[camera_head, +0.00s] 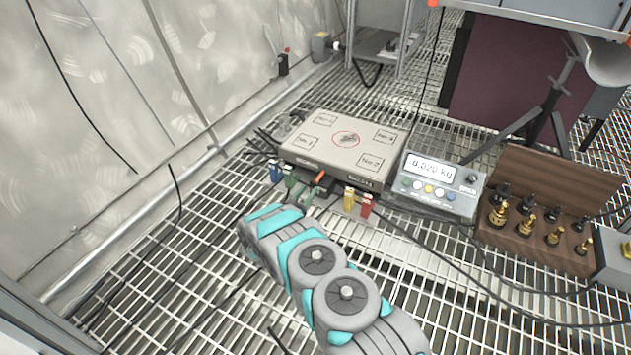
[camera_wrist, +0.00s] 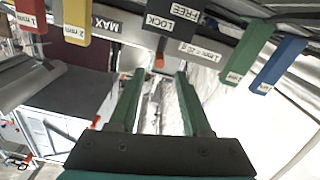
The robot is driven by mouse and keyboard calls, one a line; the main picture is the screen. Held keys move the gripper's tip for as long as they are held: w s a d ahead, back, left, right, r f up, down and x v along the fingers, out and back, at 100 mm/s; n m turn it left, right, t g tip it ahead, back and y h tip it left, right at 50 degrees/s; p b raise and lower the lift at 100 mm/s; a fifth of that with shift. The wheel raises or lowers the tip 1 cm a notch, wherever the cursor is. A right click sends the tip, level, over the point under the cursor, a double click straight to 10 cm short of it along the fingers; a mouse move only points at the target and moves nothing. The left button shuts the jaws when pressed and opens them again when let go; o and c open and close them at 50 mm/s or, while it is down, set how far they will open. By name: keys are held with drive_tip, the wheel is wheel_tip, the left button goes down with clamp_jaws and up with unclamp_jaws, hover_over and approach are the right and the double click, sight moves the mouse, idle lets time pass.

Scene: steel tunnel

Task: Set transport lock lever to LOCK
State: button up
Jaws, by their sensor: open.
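The transport lock lever shows as a small orange tip (camera_head: 320,177) at the front edge of the grey weighing platform (camera_head: 345,141). In the wrist view the orange lever tip (camera_wrist: 159,61) stands below a dark plate marked LOCK and FREE (camera_wrist: 172,20), whose lettering appears inverted. The tip looks nearer the LOCK word in the picture, but I cannot tell the lever's setting. My gripper (camera_wrist: 160,74) is open, its two green fingers pointing toward the lever, one on either side of the tip's line. I see no contact. In the head view my gripper (camera_head: 303,194) is partly hidden by my arm.
Red (camera_wrist: 31,14), yellow (camera_wrist: 77,20), green (camera_wrist: 247,52) and blue (camera_wrist: 279,63) tags hang beside the lever. A scale display (camera_head: 436,182) reads about -0.020 kg. A wooden weight box (camera_head: 575,180) stands right. Cables cross the grating (camera_head: 450,315).

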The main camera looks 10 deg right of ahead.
sight(316, 181)
drive_tip(key=b+x, duration=0.1)
drive_tip(key=x, duration=0.5)
drive_tip(key=shift+w+d, duration=0.2)
drive_tip(key=shift+d, duration=0.05)
drive_tip(key=shift+c, duration=0.2)
clamp_jaws()
